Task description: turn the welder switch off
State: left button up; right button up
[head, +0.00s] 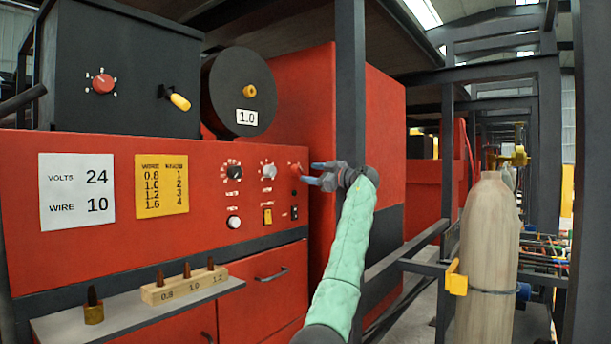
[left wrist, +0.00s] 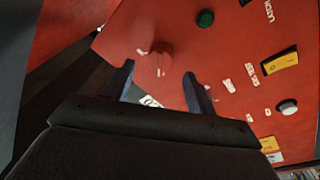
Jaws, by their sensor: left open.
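The red welder panel (head: 130,255) fills the left of the head view. A red rotary knob (head: 295,167) sits at its upper right end, with small white marks around it. The same red knob shows in the left wrist view (left wrist: 160,57), ahead of and between my fingertips. My left gripper (head: 311,174) is open and empty, just right of the knob, fingers pointing at the panel. A gap to the knob seems to remain, and the fingers do not visibly touch it. The knob's exact setting is too small to read. My right gripper is out of view.
Beside the red knob are a white knob (head: 269,171), a black knob (head: 234,172), a yellow rocker (head: 267,216) and a small dark switch (head: 294,212). A dark upright post (head: 350,90) stands close behind my left wrist. A gas cylinder (head: 488,250) stands at right.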

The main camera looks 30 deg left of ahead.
pick_arm(q)
jog(key=d, duration=0.3)
jog(key=shift+s+d+f, duration=0.15)
jog(key=shift+d+f, duration=0.05)
jog(key=shift+f, duration=0.05)
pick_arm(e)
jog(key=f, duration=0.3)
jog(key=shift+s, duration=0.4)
